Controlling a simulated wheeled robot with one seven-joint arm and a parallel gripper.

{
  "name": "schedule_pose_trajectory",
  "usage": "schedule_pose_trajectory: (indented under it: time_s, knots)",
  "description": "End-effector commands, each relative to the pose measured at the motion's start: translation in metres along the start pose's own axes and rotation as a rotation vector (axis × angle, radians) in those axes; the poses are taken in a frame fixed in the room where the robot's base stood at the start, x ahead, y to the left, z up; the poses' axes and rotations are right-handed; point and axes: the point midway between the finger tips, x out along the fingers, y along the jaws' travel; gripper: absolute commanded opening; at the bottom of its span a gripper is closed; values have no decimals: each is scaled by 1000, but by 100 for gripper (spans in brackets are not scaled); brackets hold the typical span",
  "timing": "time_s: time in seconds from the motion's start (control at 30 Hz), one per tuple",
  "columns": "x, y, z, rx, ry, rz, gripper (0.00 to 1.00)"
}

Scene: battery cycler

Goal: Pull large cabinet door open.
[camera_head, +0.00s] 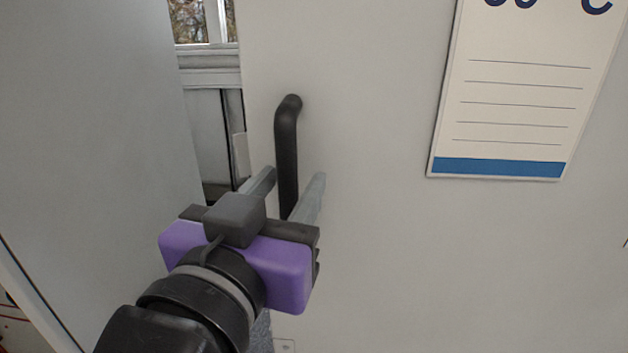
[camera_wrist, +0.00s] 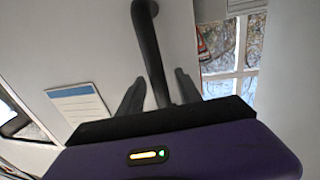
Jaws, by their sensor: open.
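The large cabinet door (camera_head: 370,240) is a pale grey panel filling the middle and right of the head view. A black vertical bar handle (camera_head: 287,140) is mounted near its left edge; the handle also shows in the wrist view (camera_wrist: 151,50). My gripper (camera_head: 290,180), with a purple body and grey fingers, is open at the handle's lower part. One finger is on each side of the bar in both views. I cannot tell whether either finger touches it. The handle's lower end is hidden behind my gripper.
A white label sheet with a blue band (camera_head: 515,100) is on the door at upper right. A grey panel (camera_head: 90,120) stands at left. Between it and the door is a gap showing a window frame (camera_head: 210,65).

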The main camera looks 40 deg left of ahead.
Motion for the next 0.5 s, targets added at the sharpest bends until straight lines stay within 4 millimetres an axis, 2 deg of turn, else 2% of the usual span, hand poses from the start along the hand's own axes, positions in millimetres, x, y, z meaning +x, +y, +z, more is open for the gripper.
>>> schedule_pose_trajectory:
  time_s: [0.1,0.3,0.5]
  knots:
    - [0,0,0,0,0,0,40]
    - [0,0,0,0,0,0,0]
    - [0,0,0,0,0,0,0]
